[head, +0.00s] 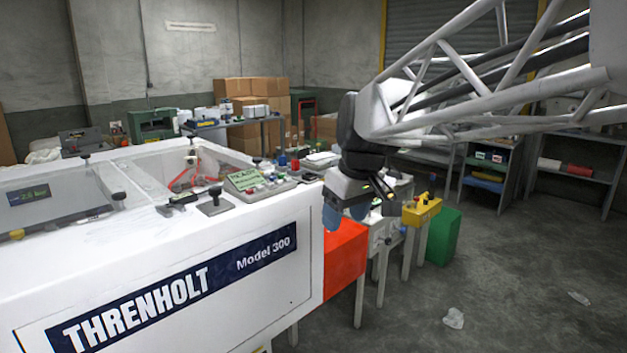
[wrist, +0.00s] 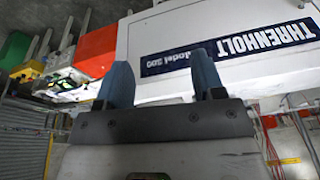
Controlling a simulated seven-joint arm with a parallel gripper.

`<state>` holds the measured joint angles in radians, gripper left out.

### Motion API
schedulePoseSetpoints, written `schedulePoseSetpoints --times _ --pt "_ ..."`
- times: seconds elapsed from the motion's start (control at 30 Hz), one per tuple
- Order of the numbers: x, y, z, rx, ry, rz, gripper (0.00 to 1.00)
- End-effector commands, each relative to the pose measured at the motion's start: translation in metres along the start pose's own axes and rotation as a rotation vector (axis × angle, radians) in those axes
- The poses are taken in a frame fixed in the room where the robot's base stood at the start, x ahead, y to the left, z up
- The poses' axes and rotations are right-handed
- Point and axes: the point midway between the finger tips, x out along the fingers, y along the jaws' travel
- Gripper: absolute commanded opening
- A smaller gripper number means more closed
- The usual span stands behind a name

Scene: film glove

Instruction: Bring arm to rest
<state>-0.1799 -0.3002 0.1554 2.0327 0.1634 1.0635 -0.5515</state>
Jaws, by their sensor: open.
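My gripper (head: 345,213) hangs from the white truss arm in front of the right end of the white Threnholt machine (head: 200,300). In the wrist view its two blue fingers (wrist: 163,85) stand apart with nothing between them, so it is open and empty. The machine's white side with its dark blue label (wrist: 230,48) shows beyond the fingertips, upside down. I cannot tell how far the fingers are from the machine.
An orange-red box (head: 342,262) is at the machine's right end. A yellow box (head: 421,210) and a green bin (head: 443,236) stand further right. Shelves (head: 488,165) line the back. The right floor (head: 500,290) is mostly clear, with scraps of crumpled plastic (head: 454,318).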

Motion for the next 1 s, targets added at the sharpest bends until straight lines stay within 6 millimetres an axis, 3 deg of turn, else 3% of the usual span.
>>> schedulePoseSetpoints --times 0.1,0.6,0.8,1.0 --pt "0.003 -0.002 0.044 0.094 -0.005 0.028 0.62" --pt "0.037 -0.024 0.212 0.484 -0.006 0.146 0.62" --pt "0.055 -0.036 0.261 0.603 0.0 0.182 0.62" --pt "0.064 -0.041 0.283 0.658 0.004 0.199 0.62"
